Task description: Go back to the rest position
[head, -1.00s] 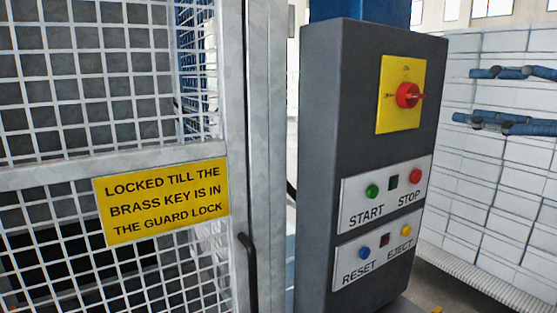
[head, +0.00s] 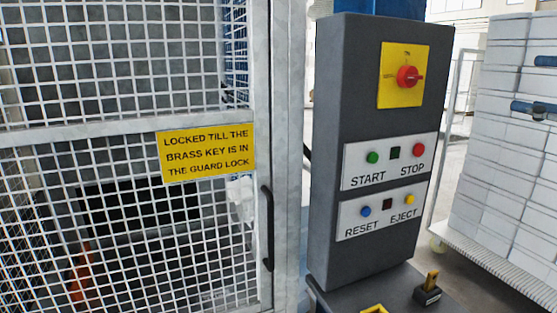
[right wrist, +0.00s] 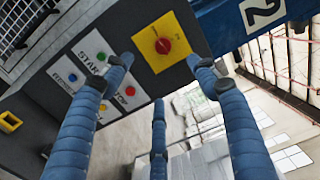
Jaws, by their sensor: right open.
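My right gripper (head: 526,84) shows only by blue finger ends at the right edge of the head view, in front of white stacked blocks. In the right wrist view its blue fingers (right wrist: 158,78) are spread apart with nothing between them. The grey control box (head: 330,150) stands left of it, apart from the fingers in the head view. It carries a red rotary switch (head: 407,76) on a yellow plate, and START, STOP, RESET and EJECT buttons. The switch also shows beyond the fingers in the right wrist view (right wrist: 163,46). My left gripper is in neither view.
A closed mesh guard door (head: 130,130) with a yellow sign (head: 205,153) and dark handle (head: 267,228) fills the left. Below the control box, a yellow piece (head: 432,277) stands in a black block. White stacked blocks (head: 500,190) stand at right; floor shows between.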

